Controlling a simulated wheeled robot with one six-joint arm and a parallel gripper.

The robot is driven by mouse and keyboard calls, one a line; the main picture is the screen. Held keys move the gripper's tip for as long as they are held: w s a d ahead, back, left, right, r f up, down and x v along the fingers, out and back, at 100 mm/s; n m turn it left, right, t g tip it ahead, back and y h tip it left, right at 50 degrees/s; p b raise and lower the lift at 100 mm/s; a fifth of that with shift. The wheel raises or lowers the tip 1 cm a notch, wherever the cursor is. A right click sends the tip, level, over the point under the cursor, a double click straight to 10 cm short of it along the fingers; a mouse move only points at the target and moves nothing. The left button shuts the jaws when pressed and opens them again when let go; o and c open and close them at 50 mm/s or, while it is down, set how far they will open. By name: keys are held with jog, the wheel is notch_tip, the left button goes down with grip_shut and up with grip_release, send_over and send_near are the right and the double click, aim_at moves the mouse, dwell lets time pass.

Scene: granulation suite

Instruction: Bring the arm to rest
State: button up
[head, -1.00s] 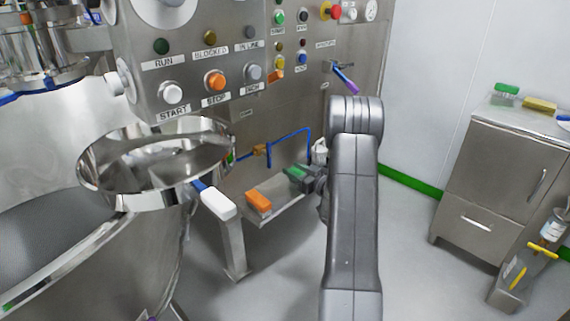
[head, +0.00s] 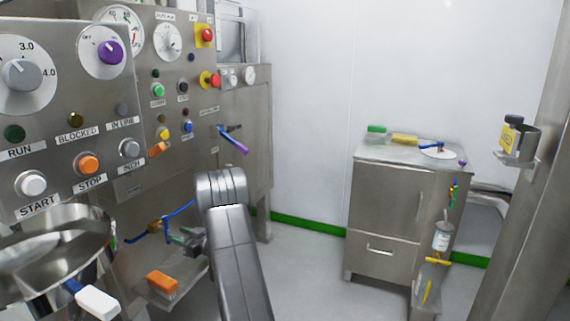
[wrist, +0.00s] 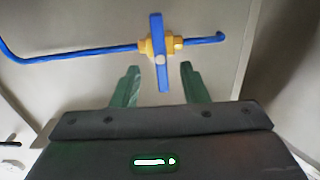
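Beyond the fingertips is a blue pipe (wrist: 90,51) with a brass valve (wrist: 178,44) and a blue lever lying across the pipe. In the head view my gripper (head: 179,238) is small and partly hidden by my arm, low in front of the machine panel. The brass valve (head: 156,225) and blue pipe (head: 182,210) are just behind it. I cannot tell from the head view how far the fingers stand from the valve.
A control panel (head: 70,150) with buttons and dials fills the left. A steel bowl (head: 45,255) stands at lower left. An orange block (head: 162,282) lies on a low shelf below my gripper. A steel cabinet (head: 390,205) stands right; the floor before it is clear.

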aim_at(168, 230)
jog(key=x, duration=0.6)
jog(key=shift+w+a+b, duration=0.1)
jog(key=shift+a+b, duration=0.15)
jog(key=shift+b, duration=0.05)
jog(key=shift+d, duration=0.1)
